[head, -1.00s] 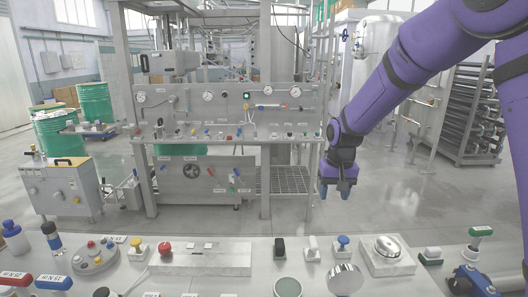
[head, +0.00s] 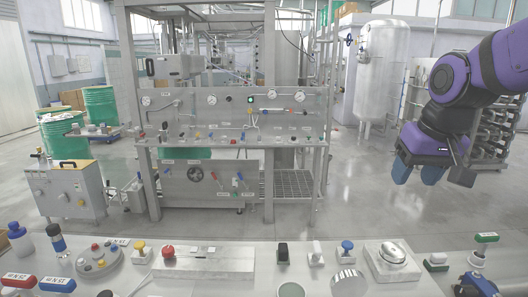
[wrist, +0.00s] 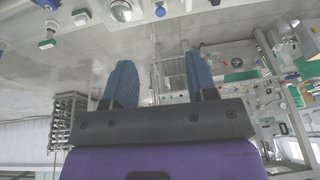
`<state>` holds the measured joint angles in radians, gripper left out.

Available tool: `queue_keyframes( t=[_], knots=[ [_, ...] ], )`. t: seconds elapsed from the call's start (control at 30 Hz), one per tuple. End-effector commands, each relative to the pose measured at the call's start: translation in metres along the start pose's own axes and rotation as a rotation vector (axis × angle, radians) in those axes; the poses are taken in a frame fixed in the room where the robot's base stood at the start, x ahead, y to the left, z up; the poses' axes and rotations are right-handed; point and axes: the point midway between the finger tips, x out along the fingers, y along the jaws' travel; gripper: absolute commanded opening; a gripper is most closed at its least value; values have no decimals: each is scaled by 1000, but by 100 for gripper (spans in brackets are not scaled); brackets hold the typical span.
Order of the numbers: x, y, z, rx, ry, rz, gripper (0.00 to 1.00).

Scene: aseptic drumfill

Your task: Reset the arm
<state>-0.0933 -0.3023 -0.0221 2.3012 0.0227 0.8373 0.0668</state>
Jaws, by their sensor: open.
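My gripper (head: 416,172) is at the right of the head view, on the purple arm, in the air beyond the far edge of the front bench. Its two blue fingers point down and are apart, with nothing between them. In the wrist view my gripper (wrist: 163,82) also shows two blue textured fingers spread wide and empty. It touches nothing that I can see.
The front bench (head: 215,285) carries buttons, valves and a domed metal part (head: 392,252). A steel panel frame (head: 232,112) with gauges stands at centre. Green drums (head: 66,138) are at left, a steel tank (head: 380,70) behind. The floor (head: 355,190) between is clear.

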Motion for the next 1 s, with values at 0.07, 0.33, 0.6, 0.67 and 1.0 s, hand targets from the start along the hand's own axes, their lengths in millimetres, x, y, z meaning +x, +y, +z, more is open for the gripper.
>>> queue_keyframes(
  t=[0.07, 0.33, 0.6, 0.67, 1.0],
  knots=[
    [-12, 4, 16, -1, 23, 2, 52],
    [-40, 15, 69, -8, 85, 15, 52],
    [-53, 23, 117, -14, 139, 33, 52],
    [-55, 24, 124, -15, 147, 36, 52],
    [-56, 25, 137, -17, 159, 42, 52]
  ],
)
